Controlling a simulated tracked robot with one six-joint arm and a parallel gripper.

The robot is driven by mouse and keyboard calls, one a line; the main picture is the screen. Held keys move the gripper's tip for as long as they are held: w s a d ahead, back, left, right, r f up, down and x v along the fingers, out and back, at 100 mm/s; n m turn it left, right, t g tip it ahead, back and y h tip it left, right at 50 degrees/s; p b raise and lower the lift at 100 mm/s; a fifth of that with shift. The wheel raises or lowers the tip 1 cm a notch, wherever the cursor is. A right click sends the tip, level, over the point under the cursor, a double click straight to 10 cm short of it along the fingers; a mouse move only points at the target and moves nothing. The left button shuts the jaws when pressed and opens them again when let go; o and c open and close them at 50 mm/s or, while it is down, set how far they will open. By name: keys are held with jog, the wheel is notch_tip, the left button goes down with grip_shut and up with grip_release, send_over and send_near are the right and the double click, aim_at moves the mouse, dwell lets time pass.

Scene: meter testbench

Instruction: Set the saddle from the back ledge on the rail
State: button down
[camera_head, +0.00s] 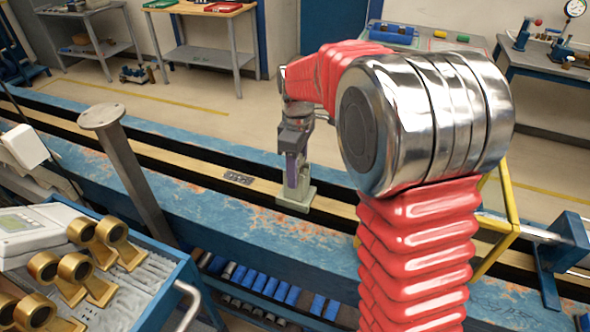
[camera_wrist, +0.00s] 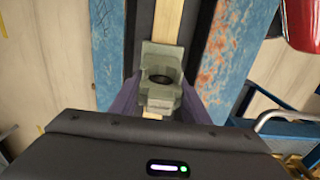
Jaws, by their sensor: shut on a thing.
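The grey-green saddle (camera_head: 296,203) is at the pale strip of the long blue bench, which I take for the rail (camera_head: 190,173). My gripper (camera_head: 293,176) is above the saddle, pointing down, and is shut on its upright part. In the wrist view the saddle (camera_wrist: 161,55) shows a round dark opening and lies between the purple fingers (camera_wrist: 160,104). The pale strip (camera_wrist: 168,20) runs beyond it between dark bands. I cannot tell whether the saddle touches the strip or hangs just above it. I cannot make out which surface is the back ledge.
A small dark plate (camera_head: 238,178) lies on the strip to the left. A post with a round top (camera_head: 103,118) stands front left, near a blue tray (camera_head: 150,300) with several brass pieces (camera_head: 98,275). A yellow frame (camera_head: 500,235) stands right. The strip between plate and saddle looks clear.

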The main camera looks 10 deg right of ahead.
jog(key=c, duration=0.9)
grip_release()
jog(key=shift+s+r, duration=0.1)
jog(key=shift+r, duration=5.45)
